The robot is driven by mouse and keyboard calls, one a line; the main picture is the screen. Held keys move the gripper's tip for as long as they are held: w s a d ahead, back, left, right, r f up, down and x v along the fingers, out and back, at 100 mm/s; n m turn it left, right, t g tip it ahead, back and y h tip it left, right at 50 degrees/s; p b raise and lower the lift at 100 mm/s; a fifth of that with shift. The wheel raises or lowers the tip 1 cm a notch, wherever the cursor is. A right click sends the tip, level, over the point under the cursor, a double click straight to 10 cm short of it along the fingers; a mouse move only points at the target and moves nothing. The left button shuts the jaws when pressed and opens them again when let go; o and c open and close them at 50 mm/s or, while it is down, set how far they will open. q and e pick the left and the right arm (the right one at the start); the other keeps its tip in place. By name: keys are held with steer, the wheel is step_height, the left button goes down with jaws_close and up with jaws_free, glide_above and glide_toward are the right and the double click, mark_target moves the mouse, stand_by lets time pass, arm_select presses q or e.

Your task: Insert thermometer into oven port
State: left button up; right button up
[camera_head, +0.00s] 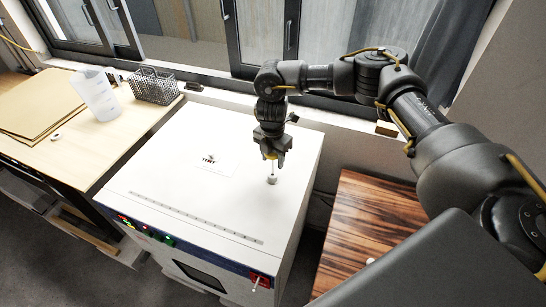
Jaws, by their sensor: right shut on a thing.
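The white drying oven (170,190) stands in the middle, its flat top facing up. A small round pale port (271,181) sits on its top, right of centre. My right gripper (272,158) points down just above this port. It is shut on the thermometer (273,168), a thin upright rod that shows below the fingers. The rod's lower end meets the port in the picture; I cannot tell whether it is inside or just above it. The rod's upper part is hidden by the gripper. My left gripper is not in view.
A light wooden table (60,155) at left holds a white beaker (95,92), a dark wire basket (156,86) and brown sheets (38,108). A dark striped wooden table (375,225) stands right of the oven. Windows and a sill lie behind. Most of the oven top is clear.

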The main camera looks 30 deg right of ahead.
mark_target(273, 173)
steer(key=shift+f+b, duration=2.5)
steer(key=shift+f, duration=1.65)
steer(key=o, duration=1.1)
steer(key=shift+c, duration=0.2)
step_height(273, 173, up, 10)
steer(key=shift+b, duration=0.9)
steer(key=shift+r, duration=0.4)
steer(key=shift+d, duration=0.1)
